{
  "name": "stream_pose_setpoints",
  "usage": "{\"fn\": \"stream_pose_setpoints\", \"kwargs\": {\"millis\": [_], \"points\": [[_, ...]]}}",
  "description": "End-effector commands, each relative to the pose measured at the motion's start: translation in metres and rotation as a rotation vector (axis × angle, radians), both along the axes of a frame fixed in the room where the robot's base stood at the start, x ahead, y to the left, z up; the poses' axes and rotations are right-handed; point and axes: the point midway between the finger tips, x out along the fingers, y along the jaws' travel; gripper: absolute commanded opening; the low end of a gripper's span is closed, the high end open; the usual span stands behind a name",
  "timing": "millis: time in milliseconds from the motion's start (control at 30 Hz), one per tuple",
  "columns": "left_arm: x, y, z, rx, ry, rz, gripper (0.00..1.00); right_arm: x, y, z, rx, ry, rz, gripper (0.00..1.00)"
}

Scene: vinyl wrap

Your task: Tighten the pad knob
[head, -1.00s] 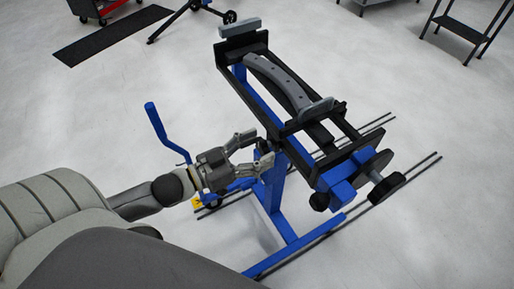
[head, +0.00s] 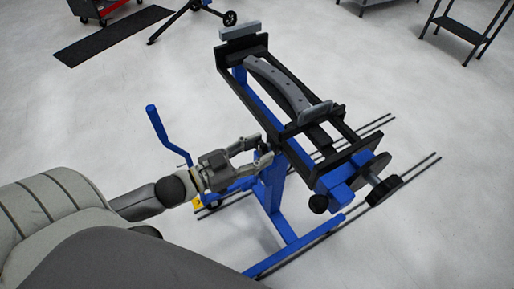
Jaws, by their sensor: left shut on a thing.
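The blue and black stand (head: 272,190) holds a tilted black frame with a curved grey piece (head: 280,86) and grey pads (head: 315,112) on it. My left gripper (head: 262,149) reaches in from the left to the near left side of the frame. Its fingers are shut on a small dark part there, which I take to be the pad knob; the fingers mostly hide it. My right gripper is not in view.
Black round knobs (head: 384,191) sit at the frame's lower right end. A blue lever (head: 165,133) rises left of my gripper. Dark rails lie on the floor at right. A red cart (head: 98,8), a black mat (head: 112,35) and a dark shelf (head: 464,30) stand farther back.

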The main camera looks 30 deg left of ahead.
Motion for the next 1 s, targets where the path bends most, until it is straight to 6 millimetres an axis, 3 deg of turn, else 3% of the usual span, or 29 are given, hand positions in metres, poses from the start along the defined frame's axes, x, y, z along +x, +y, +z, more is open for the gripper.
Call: {"fn": "stream_pose_setpoints", "kwargs": {"millis": [200,233,400,767,1000], "points": [[0.0,0.0,0.0,0.007,-0.005,-0.001,0.18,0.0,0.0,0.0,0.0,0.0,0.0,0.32],[0.0,0.0,0.0,0.007,-0.005,-0.001,0.43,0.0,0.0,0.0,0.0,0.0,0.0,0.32],[0.0,0.0,0.0,0.006,-0.005,-0.001,0.63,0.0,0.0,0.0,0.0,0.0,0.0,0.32],[-0.002,0.001,0.0,0.005,-0.003,0.0,0.63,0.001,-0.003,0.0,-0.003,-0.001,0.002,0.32],[-0.021,0.012,-0.001,0.005,0.0,-0.001,0.63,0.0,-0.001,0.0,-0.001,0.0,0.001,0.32]]}}
